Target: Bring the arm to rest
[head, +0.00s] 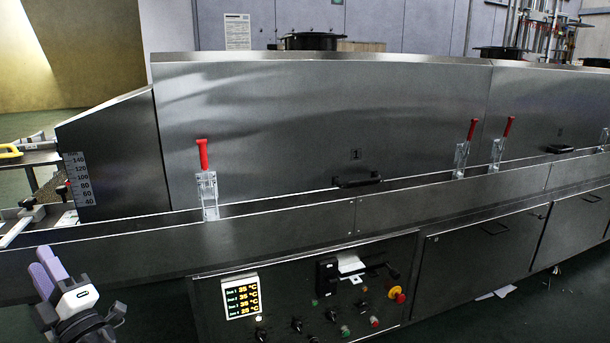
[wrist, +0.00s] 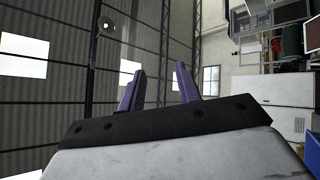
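My gripper (head: 43,265) is at the lower left of the head view, with its purple fingers pointing up. It is in front of the dryer's long metal side rail (head: 280,220) and touches nothing that I can see. In the wrist view my gripper (wrist: 159,75) has its two purple fingers apart with nothing between them. Behind them are only the hall's roof and far wall, so the wrist camera faces upward. Most of my arm is out of view.
The tunnel dryer's hood (head: 320,130) fills the middle, with red-handled clamps (head: 207,180) along its lower edge. A control panel (head: 310,295) with a temperature display (head: 241,297) and a red-yellow emergency stop (head: 397,294) is right of my gripper. Open floor shows at lower left.

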